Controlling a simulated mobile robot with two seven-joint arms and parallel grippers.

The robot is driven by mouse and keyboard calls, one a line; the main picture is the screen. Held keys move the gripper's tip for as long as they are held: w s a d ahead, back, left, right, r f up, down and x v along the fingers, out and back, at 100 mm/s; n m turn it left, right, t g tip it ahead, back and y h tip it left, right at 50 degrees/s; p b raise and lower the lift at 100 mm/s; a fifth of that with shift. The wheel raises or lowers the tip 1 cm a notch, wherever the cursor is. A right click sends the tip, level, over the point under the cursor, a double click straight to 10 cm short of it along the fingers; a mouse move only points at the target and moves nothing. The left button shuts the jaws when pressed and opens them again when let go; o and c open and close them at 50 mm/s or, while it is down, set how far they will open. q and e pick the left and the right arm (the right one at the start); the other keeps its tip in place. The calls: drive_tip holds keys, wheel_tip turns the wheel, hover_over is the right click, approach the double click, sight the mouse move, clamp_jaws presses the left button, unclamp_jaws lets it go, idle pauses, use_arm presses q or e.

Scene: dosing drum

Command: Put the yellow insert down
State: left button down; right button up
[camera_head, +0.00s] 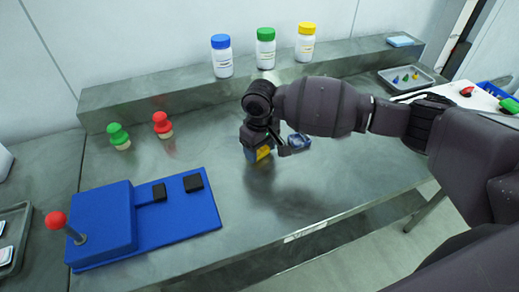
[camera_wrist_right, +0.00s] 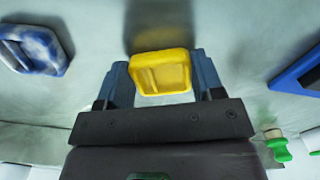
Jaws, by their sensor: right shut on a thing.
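The yellow insert (camera_wrist_right: 160,72) sits between the two blue-grey fingers of my right gripper (camera_wrist_right: 161,82) in the right wrist view. The gripper is shut on it. In the head view the yellow insert (camera_head: 263,153) shows only in part, low between the fingers of my right gripper (camera_head: 257,150), over the middle of the grey metal bench (camera_head: 300,195). A dark patch shows on the bench just below it. I cannot tell whether the insert touches the bench. My left gripper is not in view.
A blue insert-like piece (camera_head: 298,142) lies close right of my right gripper. A blue device (camera_head: 150,228) with a red-knobbed lever stands front left. Green (camera_head: 119,136) and red (camera_head: 162,125) knobbed pieces stand behind it. Bottles line the back ledge (camera_head: 150,95). The front middle bench is clear.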

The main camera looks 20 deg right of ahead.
sight(260, 153)
drive_tip(key=shift+f, duration=0.2)
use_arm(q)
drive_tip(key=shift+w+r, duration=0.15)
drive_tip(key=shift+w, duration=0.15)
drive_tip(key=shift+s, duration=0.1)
use_arm(e)
drive_tip(key=shift+f, duration=0.1)
drive_tip(key=o, duration=0.9)
drive_tip(key=shift+c, duration=0.2)
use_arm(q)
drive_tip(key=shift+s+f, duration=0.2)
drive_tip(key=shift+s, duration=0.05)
use_arm(e)
drive_tip(key=shift+o, duration=0.3)
use_arm(q)
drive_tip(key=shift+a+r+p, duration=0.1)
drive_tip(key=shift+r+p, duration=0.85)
drive_tip(key=shift+p, duration=0.1)
use_arm(e)
wheel_tip(260, 153, up, 12)
drive_tip(key=shift+r, duration=0.2)
